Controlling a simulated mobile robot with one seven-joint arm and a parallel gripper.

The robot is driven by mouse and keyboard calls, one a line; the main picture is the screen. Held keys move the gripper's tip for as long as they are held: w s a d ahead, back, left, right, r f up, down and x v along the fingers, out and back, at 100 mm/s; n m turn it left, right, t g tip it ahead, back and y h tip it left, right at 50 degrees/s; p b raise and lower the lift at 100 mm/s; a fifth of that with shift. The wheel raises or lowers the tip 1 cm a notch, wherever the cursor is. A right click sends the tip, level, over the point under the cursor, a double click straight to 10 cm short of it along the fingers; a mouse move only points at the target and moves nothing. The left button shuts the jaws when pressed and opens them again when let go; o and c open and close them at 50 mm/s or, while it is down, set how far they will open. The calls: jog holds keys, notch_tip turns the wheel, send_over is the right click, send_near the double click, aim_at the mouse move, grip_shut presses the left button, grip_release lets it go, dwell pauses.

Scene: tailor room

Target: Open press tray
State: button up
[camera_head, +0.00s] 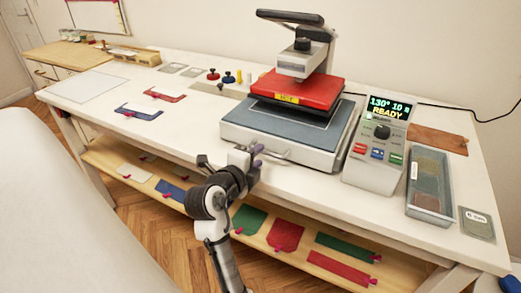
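The heat press stands on the white table, with a red upper plate (297,90) raised on a grey arm. Its press tray (245,125) is the grey, light-edged base under the plate, and it looks pushed in. A thin bar handle (277,154) shows on the tray's front face. My gripper (258,156) is at the table's front edge, just left of this handle. Its two purple fingertips are apart with a gap between them and nothing visible held. Whether a fingertip touches the handle cannot be told.
A control box (379,150) reading "130° 10 s READY" and a grey bin (429,185) of fabric pieces stand right of the press. Cut pieces, pins and spools lie to the left. A lower wooden shelf (130,190) holds coloured pieces below my gripper.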

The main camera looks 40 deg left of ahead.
jog(key=shift+x, duration=1.45)
jog(key=shift+s, duration=0.1)
jog(key=shift+c, duration=0.4)
grip_shut()
